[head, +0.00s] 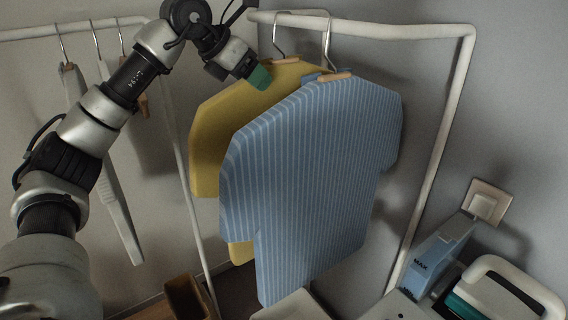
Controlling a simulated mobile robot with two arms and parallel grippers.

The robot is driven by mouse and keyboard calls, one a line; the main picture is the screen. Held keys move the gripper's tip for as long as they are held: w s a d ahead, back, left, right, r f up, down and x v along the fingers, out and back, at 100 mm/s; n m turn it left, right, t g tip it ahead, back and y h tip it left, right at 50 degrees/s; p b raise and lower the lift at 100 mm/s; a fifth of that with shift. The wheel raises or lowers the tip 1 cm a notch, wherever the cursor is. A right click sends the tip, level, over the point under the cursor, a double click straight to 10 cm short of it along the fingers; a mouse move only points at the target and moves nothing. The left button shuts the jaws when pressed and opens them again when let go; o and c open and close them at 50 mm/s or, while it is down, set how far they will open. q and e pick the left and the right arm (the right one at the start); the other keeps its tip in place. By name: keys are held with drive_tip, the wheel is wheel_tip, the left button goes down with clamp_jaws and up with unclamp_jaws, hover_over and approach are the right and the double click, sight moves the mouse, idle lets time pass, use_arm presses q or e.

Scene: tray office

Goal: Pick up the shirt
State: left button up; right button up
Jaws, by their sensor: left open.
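A blue shirt with white stripes (310,180) hangs on a wooden-shouldered hanger (336,76) from the white rack in the head view. A yellow shirt (215,135) hangs behind it on another hanger (285,60), partly hidden by the blue shirt. My left gripper (260,78) comes in from the upper left and is open. Its teal fingertip is at the top of the yellow shirt, by the shoulder. I cannot tell if it touches the cloth. My right gripper is not in view.
The white rack (440,130) frames the shirts. A second rack (178,150) at left holds several hangers and a long pale item (118,200). At lower right are a blue container marked MAX (440,255) and a white-handled item (510,268). A brown box (185,298) stands at the bottom.

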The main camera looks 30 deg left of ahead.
use_arm(q)
drive_tip(key=shift+x, duration=0.8)
drive_tip(key=shift+s+r, duration=0.1)
clamp_jaws()
